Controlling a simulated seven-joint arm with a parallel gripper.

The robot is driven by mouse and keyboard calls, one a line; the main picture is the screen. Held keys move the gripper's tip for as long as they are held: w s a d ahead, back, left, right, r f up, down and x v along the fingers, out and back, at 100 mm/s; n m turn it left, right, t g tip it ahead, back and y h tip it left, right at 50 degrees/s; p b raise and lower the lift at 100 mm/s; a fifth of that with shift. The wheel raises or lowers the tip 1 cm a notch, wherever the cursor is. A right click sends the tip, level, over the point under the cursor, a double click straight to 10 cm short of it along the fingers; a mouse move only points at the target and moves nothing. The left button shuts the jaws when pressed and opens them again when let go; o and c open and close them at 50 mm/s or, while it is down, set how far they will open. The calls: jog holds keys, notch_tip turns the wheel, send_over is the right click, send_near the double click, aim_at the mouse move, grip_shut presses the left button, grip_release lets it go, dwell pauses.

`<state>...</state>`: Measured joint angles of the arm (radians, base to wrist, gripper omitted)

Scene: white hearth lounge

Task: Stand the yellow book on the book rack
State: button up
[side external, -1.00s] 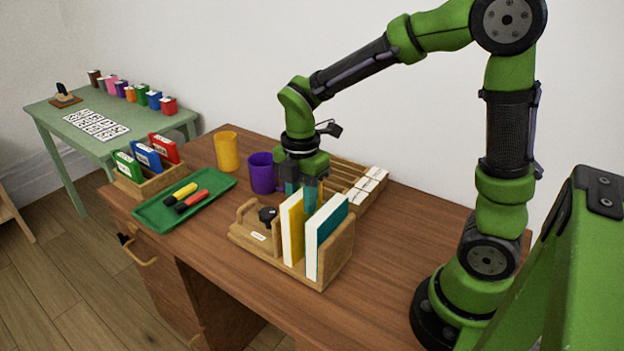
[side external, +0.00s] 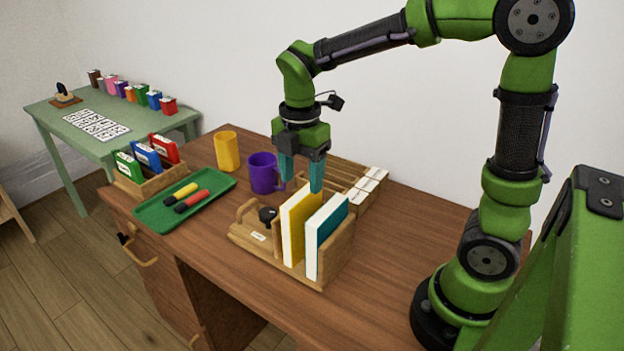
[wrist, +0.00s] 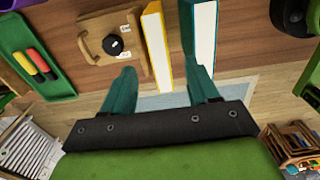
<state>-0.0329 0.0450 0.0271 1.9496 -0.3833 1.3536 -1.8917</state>
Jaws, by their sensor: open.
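The yellow book (side external: 298,226) stands upright in the wooden book rack (side external: 341,256), to the left of a teal book (side external: 329,231) that also stands in it. In the wrist view the yellow book (wrist: 156,44) shows its white page edge, with the teal book (wrist: 198,42) to its right. My gripper (side external: 302,186) is open and empty, with its teal fingertips above and behind the yellow book in the side view. In the wrist view the gripper (wrist: 165,82) has its fingers apart. I see no contact with the yellow book.
A black knob-like item (side external: 268,214) sits at the rack's left part. A purple mug (side external: 263,173) and a yellow cup (side external: 227,151) stand behind. A green tray (side external: 150,217) with two markers lies left. A slotted wooden organizer (side external: 345,180) is behind the rack.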

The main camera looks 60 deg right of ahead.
notch_tip(320, 180, up, 10)
jog(key=s+f+m+t+y, duration=0.1)
jog(key=s+m, duration=0.4)
jog(key=m, duration=0.6)
jog(key=s+a+f+m+t+y, duration=0.1)
jog(key=s+f+m+t, duration=0.2)
jog(key=m, duration=0.8)
jog(key=s+t, duration=0.2)
jog(key=t, duration=0.1)
jog(key=shift+a+f, duration=0.15)
jog(key=shift+f, duration=0.2)
